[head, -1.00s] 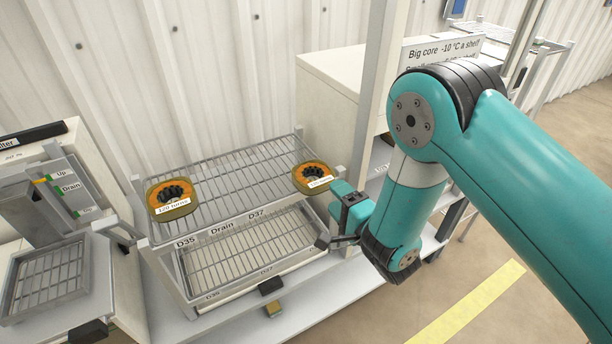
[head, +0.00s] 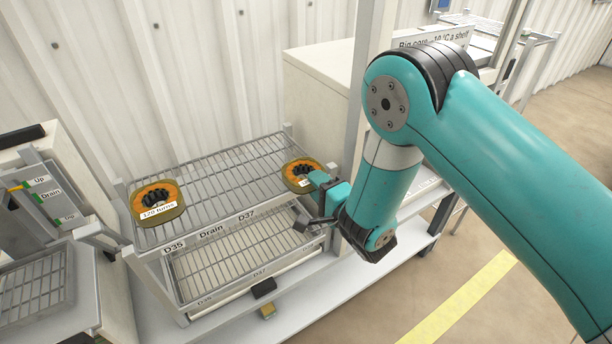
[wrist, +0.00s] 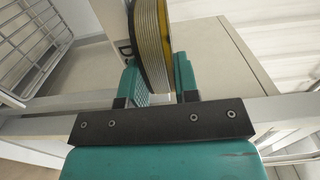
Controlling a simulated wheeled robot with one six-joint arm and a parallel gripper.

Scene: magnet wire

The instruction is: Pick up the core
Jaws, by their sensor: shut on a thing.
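An orange and olive core (head: 297,172) with a black centre and a white label is at the right end of the upper wire shelf (head: 222,187). My gripper (head: 320,190) reaches it from the right, and its fingers partly cover the core and its label. In the wrist view the core (wrist: 152,45) stands edge-on between the two teal fingers of my gripper (wrist: 158,80), which are shut on it. A second, similar core (head: 158,202), labelled "120 turns", lies at the left end of the same shelf. I cannot tell whether the held core still touches the shelf.
A lower wire tray (head: 235,258) sits under the upper shelf. A pale cabinet (head: 330,90) and a grey upright post (head: 372,70) stand close behind my gripper. The middle of the upper shelf is clear.

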